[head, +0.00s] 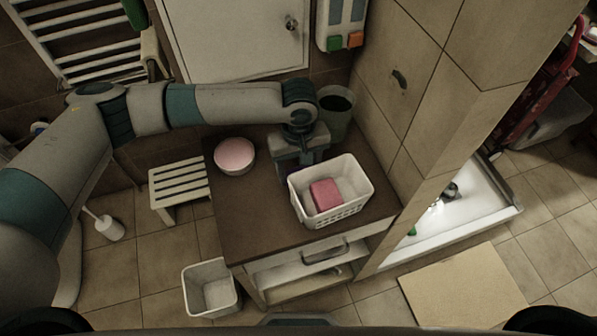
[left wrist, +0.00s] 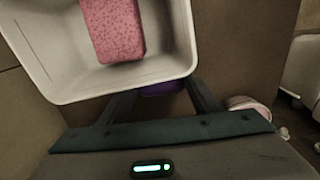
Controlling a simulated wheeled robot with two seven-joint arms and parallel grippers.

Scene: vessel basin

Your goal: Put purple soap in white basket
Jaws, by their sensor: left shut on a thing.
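The white basket (head: 350,208) stands on the brown countertop with a pink sponge-like block (head: 325,194) inside it. It also shows in the left wrist view (left wrist: 70,84), above my fingers. My left gripper (head: 291,172) is just behind and left of the basket, pointing down. It is shut on the purple soap (left wrist: 160,89), which shows between the two fingers in the left wrist view, beside the basket's wall and outside it. In the head view the soap is mostly hidden by the gripper and basket. My right gripper is not in view.
A round bowl with a pink top (head: 234,155) stands left on the countertop (head: 245,218). A grey-green bucket (head: 336,112) is behind the gripper. A tiled wall (head: 420,130) rises to the right. The countertop's front left is clear.

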